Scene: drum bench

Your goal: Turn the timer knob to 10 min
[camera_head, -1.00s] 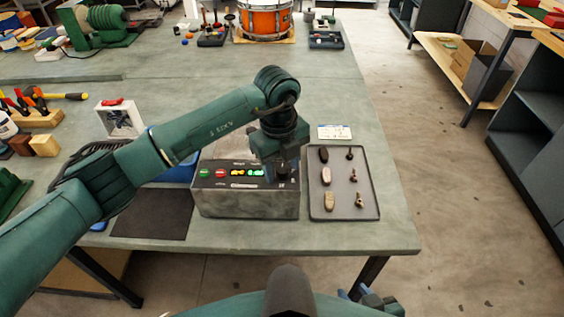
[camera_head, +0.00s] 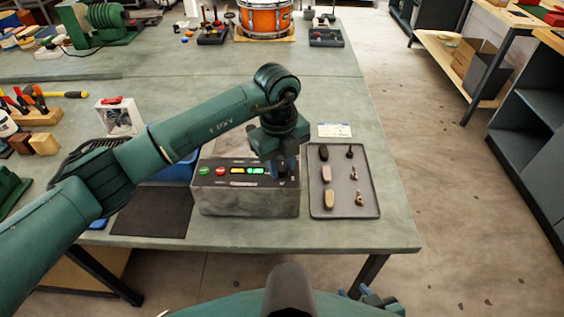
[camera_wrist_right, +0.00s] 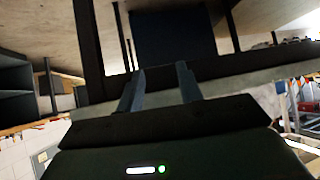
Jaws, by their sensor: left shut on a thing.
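The timer is a grey metal box (camera_head: 245,203) near the bench's front edge, with a green button (camera_head: 204,171), a red button (camera_head: 220,171) and a lit yellow and green display (camera_head: 247,171) whose digits I cannot read. My left gripper (camera_head: 286,176) points down at the right end of the box's top and is shut on the timer knob, which the fingers mostly hide. The knob's pointer and scale cannot be made out. My right gripper (camera_wrist_right: 160,80) is open and empty in the right wrist view, low beside the bench.
A dark tray (camera_head: 371,205) with several small knobs and fittings lies right of the box. A small white card (camera_head: 334,131) lies behind it. A dark mat (camera_head: 152,222) lies to the left. A fan-like white block (camera_head: 120,117) and an orange drum (camera_head: 265,18) stand farther back.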

